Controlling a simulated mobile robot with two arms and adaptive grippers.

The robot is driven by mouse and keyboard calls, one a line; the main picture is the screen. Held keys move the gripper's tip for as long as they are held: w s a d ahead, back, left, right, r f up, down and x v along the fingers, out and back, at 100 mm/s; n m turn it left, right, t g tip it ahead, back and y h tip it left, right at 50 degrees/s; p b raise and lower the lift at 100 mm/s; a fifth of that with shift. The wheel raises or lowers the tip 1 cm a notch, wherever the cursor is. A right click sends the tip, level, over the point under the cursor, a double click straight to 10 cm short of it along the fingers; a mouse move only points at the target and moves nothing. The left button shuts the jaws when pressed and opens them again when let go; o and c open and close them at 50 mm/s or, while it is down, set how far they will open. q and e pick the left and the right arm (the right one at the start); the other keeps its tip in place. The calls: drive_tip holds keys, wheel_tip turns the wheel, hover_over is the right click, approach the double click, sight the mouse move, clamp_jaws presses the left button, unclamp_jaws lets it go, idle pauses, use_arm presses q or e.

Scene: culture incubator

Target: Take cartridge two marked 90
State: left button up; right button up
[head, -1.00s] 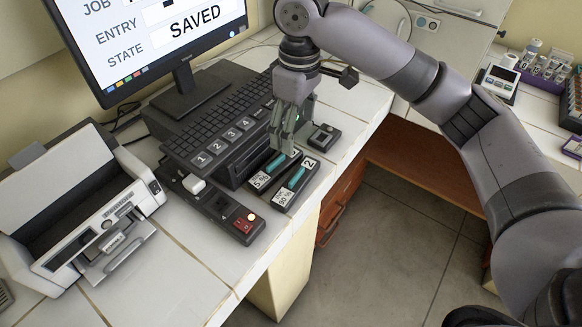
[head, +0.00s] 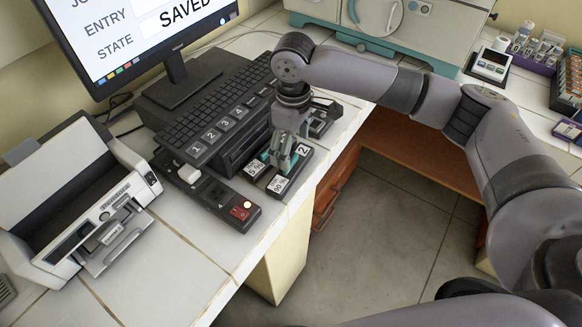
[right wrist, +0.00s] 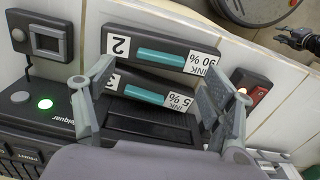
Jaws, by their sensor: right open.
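The dark cartridge marked 2 (right wrist: 125,47) has a teal strip and a white ink label that looks like 90 %. It lies on the desk edge and shows in the head view (head: 279,184). A similar cartridge labelled 5 % (right wrist: 143,95) lies beside it; it also shows in the head view (head: 253,169). My right gripper (head: 282,158) is open and points down just over the two cartridges. In the right wrist view its fingers (right wrist: 157,72) stand apart, near the two ends of the teal strips. I cannot tell whether they touch anything.
A dark machine with numbered keys (head: 215,125) stands close behind the cartridges. A switch strip with a red switch (head: 240,211) lies in front. The desk ends just right of the cartridges.

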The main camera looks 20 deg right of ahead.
sight(279, 186)
wheel_tip(279, 186, down, 5)
drive_tip(key=shift+a+r+p, duration=0.1)
drive_tip(key=shift+a+p, duration=0.05)
drive_tip(key=shift+p, duration=0.25)
drive_tip(key=shift+c, duration=0.6)
drive_tip(key=shift+r, duration=0.1)
drive_tip(key=c, duration=1.4)
